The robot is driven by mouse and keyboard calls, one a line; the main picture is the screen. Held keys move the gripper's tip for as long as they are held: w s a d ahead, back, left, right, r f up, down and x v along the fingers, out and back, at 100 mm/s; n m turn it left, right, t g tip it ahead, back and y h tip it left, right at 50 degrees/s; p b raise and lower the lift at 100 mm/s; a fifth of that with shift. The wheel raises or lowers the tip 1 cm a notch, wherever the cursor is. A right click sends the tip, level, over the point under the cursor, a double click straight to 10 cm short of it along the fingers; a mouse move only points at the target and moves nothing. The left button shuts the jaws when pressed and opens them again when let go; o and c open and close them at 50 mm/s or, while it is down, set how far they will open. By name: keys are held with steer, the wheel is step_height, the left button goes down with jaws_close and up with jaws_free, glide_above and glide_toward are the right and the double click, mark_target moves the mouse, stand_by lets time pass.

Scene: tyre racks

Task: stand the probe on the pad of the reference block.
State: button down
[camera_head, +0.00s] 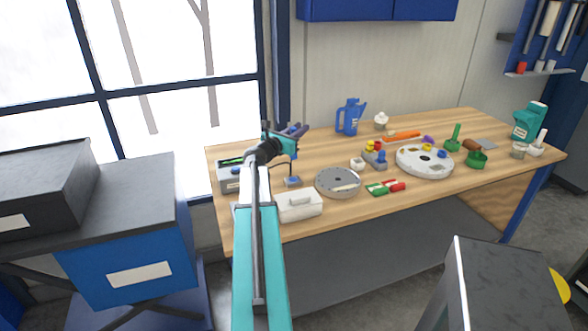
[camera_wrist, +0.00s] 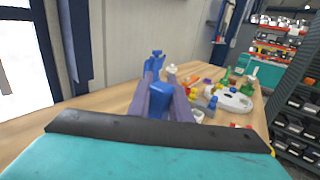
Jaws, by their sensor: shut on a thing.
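My gripper (camera_head: 299,130) is raised above the left part of the workbench, with its fingers pointing to the back right. In the wrist view its purple fingers (camera_wrist: 160,98) are shut on a blue piece (camera_wrist: 160,87), which I take to be the probe. The probe's lower end is hidden there, and I cannot pick it out in the head view. A small grey-blue block (camera_head: 292,182), which looks like the reference block, lies on the bench below my gripper. A thin dark cable comes down near it. I cannot make out its pad.
A grey instrument box (camera_head: 229,178) stands left of the block, and a white box (camera_head: 299,206) stands in front. A grey disc (camera_head: 338,182) lies to the right. A blue jug (camera_head: 350,117) stands at the back. Several small parts and a white round tray (camera_head: 410,168) lie farther right.

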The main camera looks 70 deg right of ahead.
mark_target(291, 158)
steer(key=shift+f+p, duration=0.4)
steer(key=shift+f, duration=2.5)
steer(key=shift+f+p, duration=0.3)
steer(key=shift+f, duration=1.6)
steer(key=shift+f, duration=0.15)
steer(key=c, duration=1.6)
jaws_free()
steer(key=shift+a+r, duration=0.1)
steer(key=shift+r, duration=0.1)
steer(key=b+v, duration=0.2)
steer(key=v, duration=0.8)
steer(key=shift+a+f+b, duration=0.1)
steer(key=shift+b, duration=0.2)
steer(key=shift+v, duration=0.85)
